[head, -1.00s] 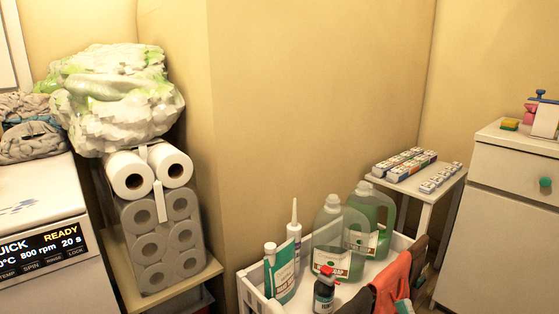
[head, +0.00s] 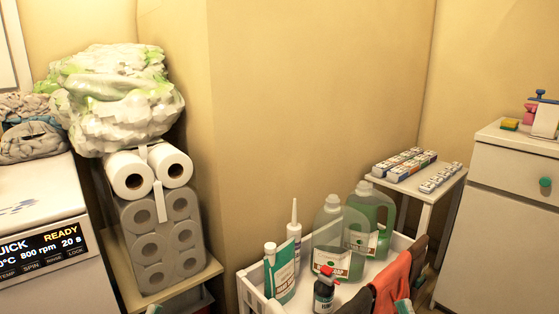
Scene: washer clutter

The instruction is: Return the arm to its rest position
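The task names no other object. Whether my grippers hold anything cannot be seen from here.
A washing machine (head: 45,245) with clothes (head: 30,135) on top stands at left. Beside it a shelf (head: 210,270) bears toilet rolls (head: 160,240) and a plastic bag (head: 115,100). A white cart (head: 250,293) holds bottles (head: 371,215). A side table (head: 440,185) and a white cabinet (head: 500,235) stand at right.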

